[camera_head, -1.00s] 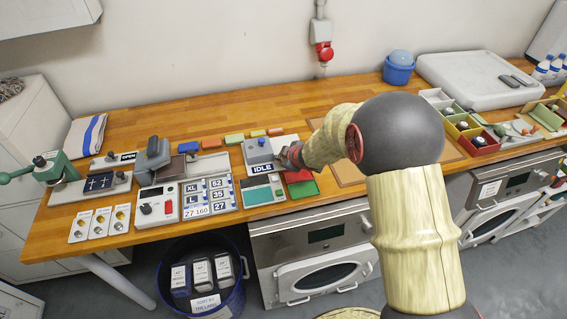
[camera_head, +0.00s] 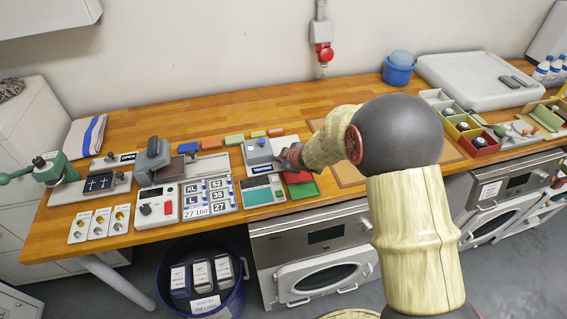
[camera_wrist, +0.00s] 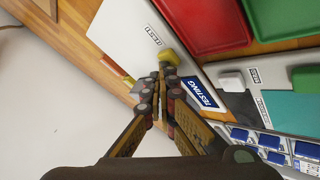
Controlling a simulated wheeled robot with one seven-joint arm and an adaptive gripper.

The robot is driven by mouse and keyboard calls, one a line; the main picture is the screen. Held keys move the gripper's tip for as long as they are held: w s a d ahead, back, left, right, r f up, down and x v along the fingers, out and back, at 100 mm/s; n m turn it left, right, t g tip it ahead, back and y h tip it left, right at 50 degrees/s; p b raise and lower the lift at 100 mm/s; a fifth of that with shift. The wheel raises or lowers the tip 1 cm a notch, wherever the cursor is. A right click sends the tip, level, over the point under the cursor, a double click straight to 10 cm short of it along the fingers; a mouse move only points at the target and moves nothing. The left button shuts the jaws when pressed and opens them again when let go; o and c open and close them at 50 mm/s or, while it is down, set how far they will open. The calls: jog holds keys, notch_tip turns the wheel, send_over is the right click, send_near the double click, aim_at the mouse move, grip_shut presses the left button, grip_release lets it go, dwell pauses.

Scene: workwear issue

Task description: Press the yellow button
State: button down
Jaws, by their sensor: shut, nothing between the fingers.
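The yellow button (camera_wrist: 168,57) shows in the wrist view on a pale grey device, right at the tips of my gripper (camera_wrist: 162,70). The fingers are shut with nothing between them and appear to touch the button; the exact contact is partly hidden. In the head view my gripper (camera_head: 287,157) is at the device's right side, and the button cannot be made out there.
Red and green trays (camera_head: 303,188) lie just right of the device. A teal-faced panel (camera_head: 262,192) sits in front of it. A red-buttoned control box (camera_head: 157,205) and number plates (camera_head: 208,195) are to the left.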

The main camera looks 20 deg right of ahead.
jog(key=shift+r+p, duration=0.7)
jog(key=shift+r, duration=0.1)
notch_tip(320, 180, up, 5)
jog(key=p, duration=0.5)
dwell(0.5)
